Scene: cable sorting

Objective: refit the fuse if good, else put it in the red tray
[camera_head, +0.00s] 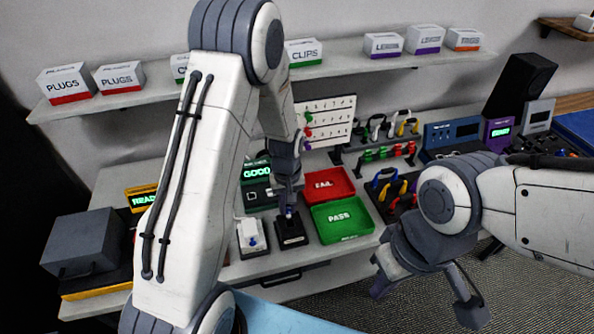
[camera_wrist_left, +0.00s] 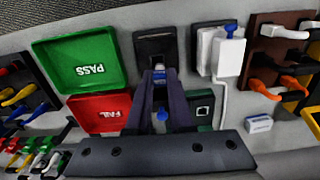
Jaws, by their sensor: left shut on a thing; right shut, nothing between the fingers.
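My left gripper (camera_head: 289,208) points down over a black block (camera_head: 291,233) on the bench. It is shut on a small blue fuse (camera_wrist_left: 160,73), whose blue also shows between the fingers. The black block (camera_wrist_left: 154,42) lies beyond the fingertips in the left wrist view; I cannot tell whether the fuse touches it. A tester (camera_head: 257,172) shows green "GOOD". The red tray (camera_head: 328,184), marked "FAIL", lies right of the gripper, behind the green "PASS" tray (camera_head: 342,220). Both trays look empty. My right gripper (camera_head: 469,311) is shut and empty, off the bench's front.
A white block (camera_head: 252,238) with a blue part stands left of the black block. Racks of coloured cables (camera_head: 390,190) lie right of the trays. A grey box (camera_head: 85,243) and a "READY" display (camera_head: 142,198) are at far left. A shelf (camera_head: 340,71) with labelled boxes runs behind.

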